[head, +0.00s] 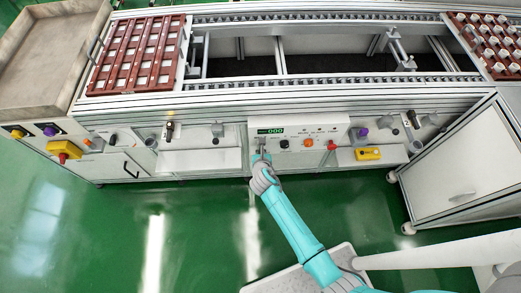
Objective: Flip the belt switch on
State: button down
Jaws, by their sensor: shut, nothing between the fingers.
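The control panel (323,133) is a white box on the front of the conveyor, with a small green display (270,131), a dark knob (284,144), an orange button (308,143) and a small red-orange control (332,146). My gripper (260,154) is shut and empty at the left part of the panel, just below the display. I cannot tell whether it touches the panel. Which control is the belt switch is too small to make out, and my gripper hides part of the panel's left side.
The conveyor (340,78) runs across the back, with a red-brown tray (92,89) at left and another tray of white pieces (478,50) at right. A yellow box (368,154) sits right of the panel. A white cabinet (455,175) stands at right. Green floor is clear at left.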

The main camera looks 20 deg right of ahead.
jog(key=shift+w+f, duration=0.1)
jog(key=shift+w, duration=0.05)
dwell(0.4)
jog(key=shift+w+r, duration=0.1)
jog(key=shift+r, duration=0.85)
